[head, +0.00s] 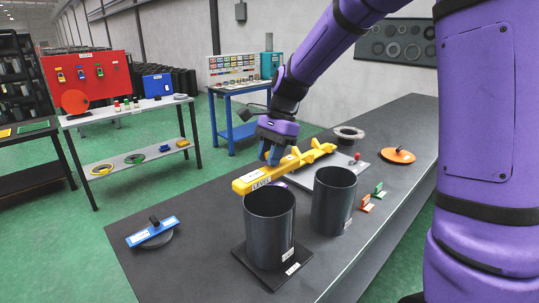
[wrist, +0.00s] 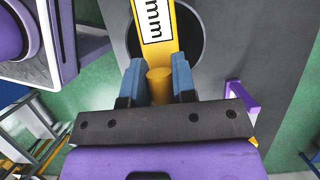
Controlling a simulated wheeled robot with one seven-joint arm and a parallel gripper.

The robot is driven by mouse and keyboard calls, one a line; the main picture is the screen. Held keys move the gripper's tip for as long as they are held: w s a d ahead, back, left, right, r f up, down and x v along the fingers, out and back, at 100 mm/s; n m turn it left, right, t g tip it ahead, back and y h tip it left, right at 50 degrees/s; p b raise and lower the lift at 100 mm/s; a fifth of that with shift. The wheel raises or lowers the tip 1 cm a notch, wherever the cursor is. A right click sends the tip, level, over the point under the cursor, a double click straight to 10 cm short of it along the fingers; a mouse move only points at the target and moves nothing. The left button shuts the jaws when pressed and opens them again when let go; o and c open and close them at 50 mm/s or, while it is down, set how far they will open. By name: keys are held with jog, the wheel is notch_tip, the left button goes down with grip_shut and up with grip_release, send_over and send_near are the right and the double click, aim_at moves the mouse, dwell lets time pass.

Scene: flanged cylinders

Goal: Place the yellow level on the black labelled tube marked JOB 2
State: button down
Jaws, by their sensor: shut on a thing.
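The yellow level (head: 250,181) has a white label at its left end in the head view. My gripper (head: 272,152) is shut on the level's yellow grip. In the wrist view its blue fingers (wrist: 156,82) clasp this grip, and the labelled yellow body (wrist: 155,22) extends ahead. Two black tubes stand upright on the bench: a left one (head: 268,230) on a square dark base and a right one (head: 333,205). Both have small white labels, too small to read. The level appears above and behind the tubes; the wrist view shows a dark round opening (wrist: 188,38) beneath it.
A blue level-like tool (head: 152,231) lies on a dark disc at the bench's left. Small orange (head: 366,203) and green (head: 378,189) items sit right of the tubes. An orange disc (head: 397,156) and grey ring (head: 349,132) lie farther back.

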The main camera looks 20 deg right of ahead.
aim_at(270, 177)
jog(key=shift+f, duration=2.85)
jog(key=shift+f, duration=0.45)
jog(key=c, duration=0.8)
grip_release()
jog(key=shift+c, duration=0.2)
jog(key=shift+r, duration=0.1)
jog(key=v, duration=1)
jog(key=shift+w+d+r, duration=0.1)
jog(key=shift+d+r, duration=0.1)
jog(key=shift+r, duration=0.05)
